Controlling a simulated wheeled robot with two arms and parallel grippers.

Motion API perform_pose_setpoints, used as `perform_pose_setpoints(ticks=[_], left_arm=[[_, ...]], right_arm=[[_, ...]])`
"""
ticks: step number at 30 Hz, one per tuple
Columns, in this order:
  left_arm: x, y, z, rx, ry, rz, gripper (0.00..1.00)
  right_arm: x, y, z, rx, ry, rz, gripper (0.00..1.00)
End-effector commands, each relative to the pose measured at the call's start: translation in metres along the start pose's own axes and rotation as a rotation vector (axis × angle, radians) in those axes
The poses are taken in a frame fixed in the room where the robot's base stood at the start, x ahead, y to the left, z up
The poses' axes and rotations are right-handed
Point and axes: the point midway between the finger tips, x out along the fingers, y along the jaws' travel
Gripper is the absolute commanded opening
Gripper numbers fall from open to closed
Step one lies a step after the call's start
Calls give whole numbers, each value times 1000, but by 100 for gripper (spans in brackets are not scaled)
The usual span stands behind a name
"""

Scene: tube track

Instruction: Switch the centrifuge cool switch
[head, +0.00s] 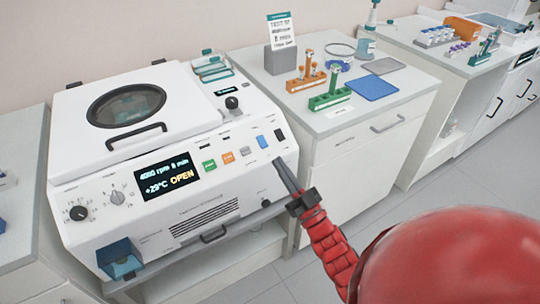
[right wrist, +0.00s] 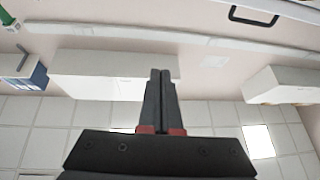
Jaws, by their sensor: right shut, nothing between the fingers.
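The white centrifuge (head: 215,205) stands on the left bench with its round-windowed lid (head: 127,104) down. Its front panel has a display (head: 168,175) reading "4000 rpm 8 min, +29°C OPEN". To the right of it are a green button (head: 209,166), an orange button (head: 228,158), a blue rocker switch (head: 262,139) and a black rocker switch (head: 279,134). The labels are too small to read, so I cannot tell which is the cool switch. My right gripper (head: 279,164) is shut and empty, just below the two rockers in the picture. It also shows shut in the right wrist view (right wrist: 160,75). My left gripper is not in view.
Two knobs (head: 78,212) sit at the panel's left and a blue-lined tray (head: 122,262) at its lower left. The right bench (head: 345,118) holds an orange rack (head: 306,80), a green rack (head: 330,98) and a blue mat (head: 373,88). Open floor lies at the lower right.

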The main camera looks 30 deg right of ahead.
Motion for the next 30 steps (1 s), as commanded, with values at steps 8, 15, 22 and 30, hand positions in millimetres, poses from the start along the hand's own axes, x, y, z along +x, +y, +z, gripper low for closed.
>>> perform_pose_setpoints(ticks=[8, 15, 22, 30], left_arm=[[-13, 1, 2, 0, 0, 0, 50], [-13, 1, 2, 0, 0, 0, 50], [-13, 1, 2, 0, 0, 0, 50], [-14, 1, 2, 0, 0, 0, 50]], right_arm=[[-17, 38, 47, 27, -258, 91, 0], [-19, 42, 52, 32, -286, 104, 0], [-16, 41, 52, 31, -284, 103, 0], [21, 44, 62, 32, -280, 100, 0]])
